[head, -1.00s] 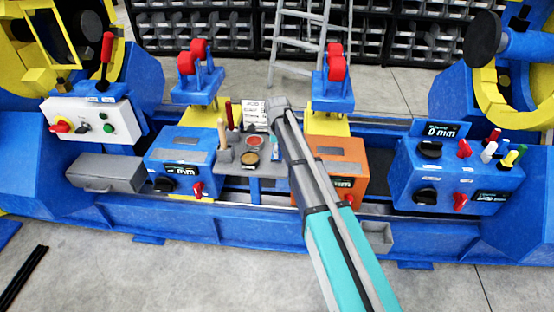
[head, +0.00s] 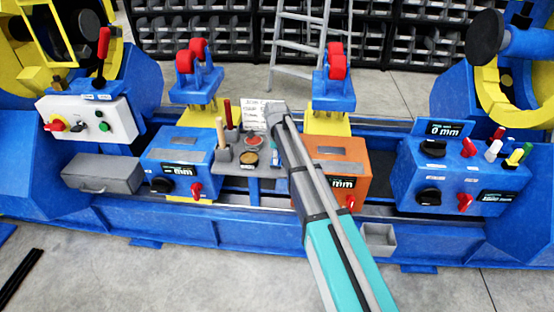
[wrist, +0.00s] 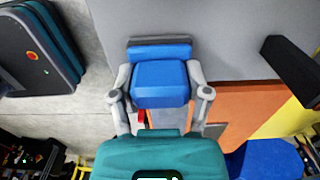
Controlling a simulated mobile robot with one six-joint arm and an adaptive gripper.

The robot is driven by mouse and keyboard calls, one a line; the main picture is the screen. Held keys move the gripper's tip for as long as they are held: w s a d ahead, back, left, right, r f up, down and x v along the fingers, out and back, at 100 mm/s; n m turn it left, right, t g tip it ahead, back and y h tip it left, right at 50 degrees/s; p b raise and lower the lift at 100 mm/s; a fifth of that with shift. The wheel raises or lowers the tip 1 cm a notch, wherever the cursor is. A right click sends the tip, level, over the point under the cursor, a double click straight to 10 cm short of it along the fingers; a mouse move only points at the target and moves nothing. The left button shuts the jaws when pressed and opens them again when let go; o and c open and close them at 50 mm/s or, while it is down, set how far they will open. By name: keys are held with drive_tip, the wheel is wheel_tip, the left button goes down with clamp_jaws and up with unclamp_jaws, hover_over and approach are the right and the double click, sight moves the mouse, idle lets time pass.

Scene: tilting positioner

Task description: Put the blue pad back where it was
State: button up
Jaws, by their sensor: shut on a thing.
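In the wrist view the blue pad (wrist: 160,84) sits between the two grey fingers of my gripper (wrist: 160,78), which is shut on it. A second blue strip with a dark edge (wrist: 160,48) shows just beyond the pad; I cannot tell whether it is part of the pad. A flat grey surface (wrist: 220,35) lies behind them; contact cannot be told. In the head view my gripper (head: 273,112) is over the back of the grey tool shelf (head: 262,171), between the blue box and the orange box. The pad is hidden there.
The orange box (head: 345,175) is close to the right of my arm, and the blue box (head: 180,160) stands to the left. The shelf holds upright handles (head: 221,133) and round tins (head: 252,140). A white card (head: 254,113) stands behind. Red-roller stands (head: 333,88) rise at the back.

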drive_tip(key=shift+f, duration=0.15)
drive_tip(key=o, duration=1)
wheel_tip(320, 180, up, 12)
drive_tip(key=p, duration=1.2)
drive_tip(key=shift+r, duration=0.2)
idle(0.7)
drive_tip(key=s+d+n, duration=0.6)
drive_tip(key=s+d, duration=0.1)
drive_tip(key=s, duration=0.1)
drive_tip(key=s+d+n, duration=0.6)
drive_tip(key=s+d, duration=0.2)
drive_tip(key=s, duration=0.1)
drive_tip(key=s+d+n, duration=0.6)
drive_tip(key=s+d, duration=0.2)
drive_tip(key=s, duration=0.1)
drive_tip(key=shift+d, duration=0.1)
